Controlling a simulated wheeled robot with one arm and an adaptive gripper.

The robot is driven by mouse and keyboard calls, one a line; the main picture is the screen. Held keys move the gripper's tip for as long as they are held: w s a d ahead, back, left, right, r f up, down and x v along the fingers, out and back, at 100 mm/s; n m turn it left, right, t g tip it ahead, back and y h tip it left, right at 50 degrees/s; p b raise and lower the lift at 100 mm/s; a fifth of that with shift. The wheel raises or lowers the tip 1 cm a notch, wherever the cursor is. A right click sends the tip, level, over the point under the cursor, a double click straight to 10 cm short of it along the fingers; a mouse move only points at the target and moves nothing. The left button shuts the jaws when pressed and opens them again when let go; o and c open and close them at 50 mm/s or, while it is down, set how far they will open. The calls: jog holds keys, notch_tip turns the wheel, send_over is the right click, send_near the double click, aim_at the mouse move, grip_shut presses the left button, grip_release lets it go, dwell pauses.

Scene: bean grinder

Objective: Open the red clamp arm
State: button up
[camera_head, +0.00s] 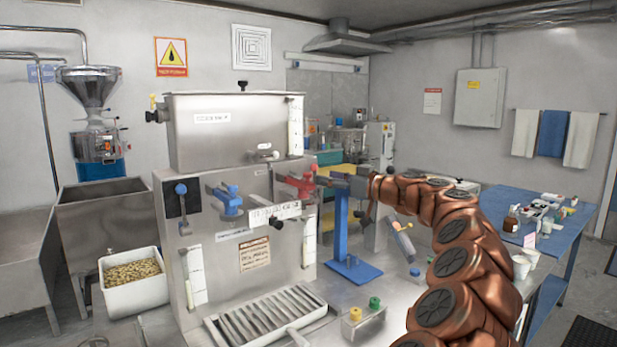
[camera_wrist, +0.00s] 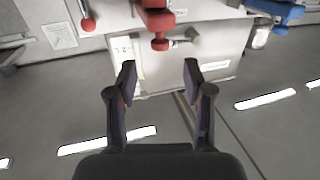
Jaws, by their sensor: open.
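The red clamp arm (camera_head: 300,184) sits on the front of the steel machine (camera_head: 240,190), right of a similar blue clamp arm (camera_head: 228,199). My gripper (camera_head: 325,179) reaches in from the right, with its fingertips close to the red clamp in the head view. In the wrist view, the red clamp (camera_wrist: 158,22) shows at the top centre, upside down. The two fingers of my gripper (camera_wrist: 160,72) are spread apart with nothing between them, and the clamp lies beyond them. Whether the fingertips touch the clamp cannot be told from the head view.
A blue stand (camera_head: 350,265) rises below my gripper. A slatted drain tray (camera_head: 265,317) juts from the machine's foot. A small box with green and yellow buttons (camera_head: 363,320) stands to its right. A bin of beans (camera_head: 132,280) stands at left, a blue table (camera_head: 560,230) at right.

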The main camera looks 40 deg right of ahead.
aim_at(311, 175)
jog(key=shift+w+a+p, duration=0.25)
jog(key=shift+w+p, duration=0.15)
jog(key=shift+w, duration=0.9)
jog(key=shift+w+a+p, duration=0.3)
jog(key=shift+w+p, duration=0.15)
jog(key=shift+w, duration=0.8)
jog(key=shift+w+a+p, duration=0.25)
jog(key=shift+w+p, duration=0.15)
jog(key=shift+w, duration=0.9)
grip_shut()
